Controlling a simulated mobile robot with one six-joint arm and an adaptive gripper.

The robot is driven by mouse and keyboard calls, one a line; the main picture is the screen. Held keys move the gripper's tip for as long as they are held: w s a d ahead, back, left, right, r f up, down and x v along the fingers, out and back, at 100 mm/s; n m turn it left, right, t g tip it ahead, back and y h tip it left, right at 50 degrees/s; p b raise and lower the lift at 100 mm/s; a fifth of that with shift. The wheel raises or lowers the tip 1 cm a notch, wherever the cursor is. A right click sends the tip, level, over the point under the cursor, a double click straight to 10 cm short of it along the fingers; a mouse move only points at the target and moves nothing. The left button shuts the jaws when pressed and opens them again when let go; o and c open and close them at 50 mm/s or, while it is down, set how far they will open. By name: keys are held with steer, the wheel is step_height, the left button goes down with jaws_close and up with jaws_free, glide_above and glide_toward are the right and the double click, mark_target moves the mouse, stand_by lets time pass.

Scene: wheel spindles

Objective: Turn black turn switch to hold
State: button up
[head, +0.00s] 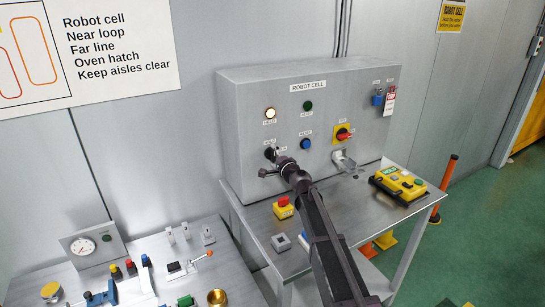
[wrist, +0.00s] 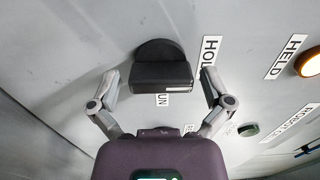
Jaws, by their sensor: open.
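The black turn switch (wrist: 160,52) is on the grey panel face in the wrist view, with a round base and a thick black grip bar. A HOLD label (wrist: 210,62) is to its right, and a partly hidden label ending in UN (wrist: 162,99) shows just below the bar. My gripper (wrist: 160,82) is open, one finger on each side of the bar, with small gaps visible. In the head view my gripper (head: 272,165) is at the panel's lower left, largely covering the switch. I cannot tell which label the switch points to.
The ROBOT CELL panel box (head: 350,85) also carries a lit HELD lamp (head: 270,113), a blue button (head: 305,144) and a red-and-yellow switch (head: 343,133). A yellow pendant (head: 398,184) and a red stop button (head: 283,207) lie on the table below.

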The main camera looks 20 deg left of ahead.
steer(key=v, duration=1.2)
steer(key=shift+d, duration=0.1)
stand_by(0.6)
steer(key=s+d+f+n+g, duration=0.1)
steer(key=s+d+f+n, duration=0.1)
steer(key=d, duration=0.1)
steer(key=s+d+f+n+g+h, duration=0.1)
steer(key=d+f+n+g, duration=0.1)
steer(key=d, duration=0.2)
steer(key=s+d+f+n+g+h, duration=0.1)
steer(key=s+d+f+n, duration=0.1)
steer(key=d+f, duration=0.1)
steer(key=shift+s+d+g, duration=0.3)
steer(key=shift+s, duration=0.05)
steer(key=s+d+f+g+h, duration=0.2)
steer(key=s+d, duration=0.4)
steer(key=d, duration=0.4)
steer(key=s+d+f+n+g+h, duration=0.1)
steer(key=s+d+f+h, duration=0.4)
steer(key=d, duration=0.6)
steer(key=s+d+f+g+h, duration=0.4)
steer(key=s+d, duration=0.2)
steer(key=d, duration=0.4)
steer(key=shift+s+d+f+n+h, duration=0.25)
steer(key=shift+s+d+n+h, duration=0.05)
steer(key=shift+d+n+h, duration=0.1)
